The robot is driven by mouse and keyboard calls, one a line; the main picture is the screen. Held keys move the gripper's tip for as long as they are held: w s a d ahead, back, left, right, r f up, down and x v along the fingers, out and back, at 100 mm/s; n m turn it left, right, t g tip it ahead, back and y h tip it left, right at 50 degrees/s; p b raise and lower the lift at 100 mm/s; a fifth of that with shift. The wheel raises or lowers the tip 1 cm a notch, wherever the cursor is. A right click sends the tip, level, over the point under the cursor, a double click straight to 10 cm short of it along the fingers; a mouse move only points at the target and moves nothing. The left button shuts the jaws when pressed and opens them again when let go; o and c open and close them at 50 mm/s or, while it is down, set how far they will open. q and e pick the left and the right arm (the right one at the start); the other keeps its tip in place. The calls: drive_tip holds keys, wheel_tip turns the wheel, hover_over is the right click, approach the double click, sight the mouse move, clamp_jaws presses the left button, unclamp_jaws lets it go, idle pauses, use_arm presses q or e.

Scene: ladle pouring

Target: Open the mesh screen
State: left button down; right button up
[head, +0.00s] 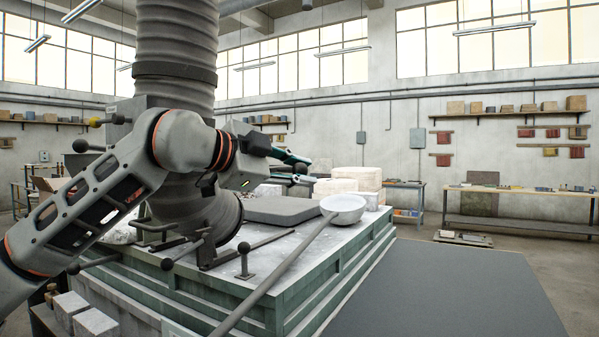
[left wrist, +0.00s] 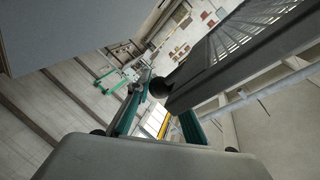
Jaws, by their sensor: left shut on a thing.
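My left gripper (head: 301,168) reaches in from the left above the furnace-like table. Its teal fingers are shut on a dark ball knob, which shows between the fingertips in the left wrist view (left wrist: 159,88). The mesh screen (left wrist: 232,52), a dark frame with a slotted grille, runs from beside the knob to the upper right of the left wrist view. In the head view I cannot make out the screen clearly; the arm and gripper cover part of that area. My right gripper is not in view.
A ladle with a pale bowl (head: 343,207) and long handle lies across the green-sided table (head: 335,275). A dark slab (head: 282,210) and pale blocks (head: 358,178) are on top. Ball-ended levers (head: 244,260) stand at its front. A thick ribbed duct (head: 177,45) rises behind my arm.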

use_arm(q)
drive_tip(key=c, duration=1.8)
unclamp_jaws()
drive_tip(key=v, duration=1.2)
